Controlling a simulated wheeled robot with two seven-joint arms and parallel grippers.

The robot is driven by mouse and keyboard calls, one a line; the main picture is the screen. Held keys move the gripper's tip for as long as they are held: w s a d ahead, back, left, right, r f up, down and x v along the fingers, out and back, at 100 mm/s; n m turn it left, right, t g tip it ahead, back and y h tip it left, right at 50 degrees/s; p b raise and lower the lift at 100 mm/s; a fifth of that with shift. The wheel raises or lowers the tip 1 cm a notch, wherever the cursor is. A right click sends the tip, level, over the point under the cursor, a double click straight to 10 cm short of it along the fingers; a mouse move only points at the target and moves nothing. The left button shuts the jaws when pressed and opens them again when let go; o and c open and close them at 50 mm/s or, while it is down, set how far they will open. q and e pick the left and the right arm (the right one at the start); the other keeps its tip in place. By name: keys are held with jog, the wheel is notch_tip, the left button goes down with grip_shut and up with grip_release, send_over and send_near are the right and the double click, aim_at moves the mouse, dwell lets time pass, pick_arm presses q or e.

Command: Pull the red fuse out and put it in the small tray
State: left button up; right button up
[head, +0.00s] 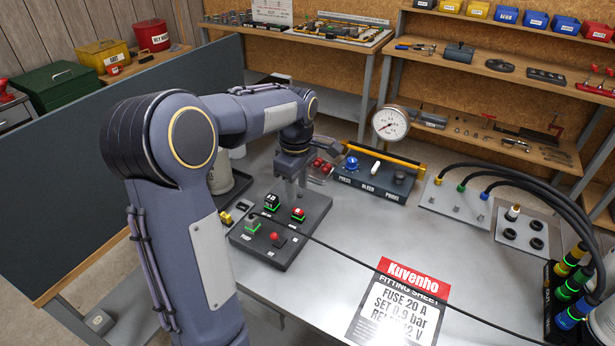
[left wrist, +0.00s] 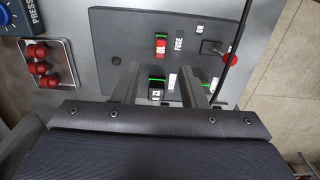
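The red fuse (head: 298,213) sits in a socket with a green edge on the dark panel (head: 290,252). In the left wrist view the fuse (left wrist: 161,44) is just beyond my fingertips, with a black block (left wrist: 157,91) nearer, between the fingers. My left gripper (left wrist: 160,70) is open and empty, fingers pointing down over the panel. In the head view the gripper (head: 290,194) hangs above the panel's far part, close to the fuse and black block. My right gripper is out of view.
A black cable (head: 370,266) runs across the panel and table. A unit with a blue knob (head: 352,163) stands behind the tray.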

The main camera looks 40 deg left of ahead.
aim_at(298, 210)
pick_arm(q)
jog(key=shift+f, duration=3.6)
jog(key=c, duration=0.8)
